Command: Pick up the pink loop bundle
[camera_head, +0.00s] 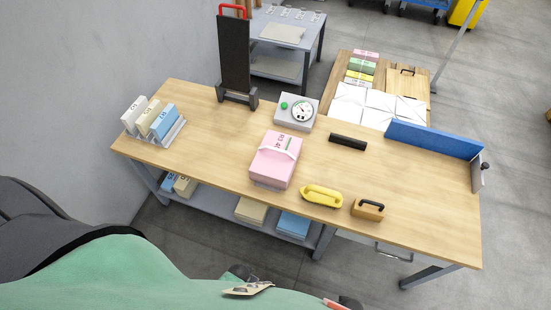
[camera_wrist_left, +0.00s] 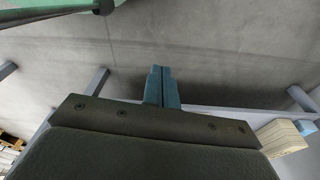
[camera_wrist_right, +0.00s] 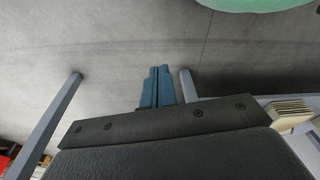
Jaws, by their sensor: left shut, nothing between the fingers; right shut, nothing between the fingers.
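The pink bundle (camera_head: 274,163) lies on the wooden table near its front edge in the head view. It is a stack with a pink top and a white band or loop across it. My left gripper (camera_wrist_left: 162,70) is shut and empty in the left wrist view, over grey floor. My right gripper (camera_wrist_right: 159,70) is shut and empty in the right wrist view, also over floor.
On the wooden table (camera_head: 215,150) stand a dial scale (camera_head: 297,111), a yellow tool (camera_head: 321,196), a handled wooden block (camera_head: 368,209), a black bar (camera_head: 348,142), a dark upright stand (camera_head: 235,60), a rack of blocks (camera_head: 153,120) and a blue fence (camera_head: 433,139). Table space left of the bundle is clear.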

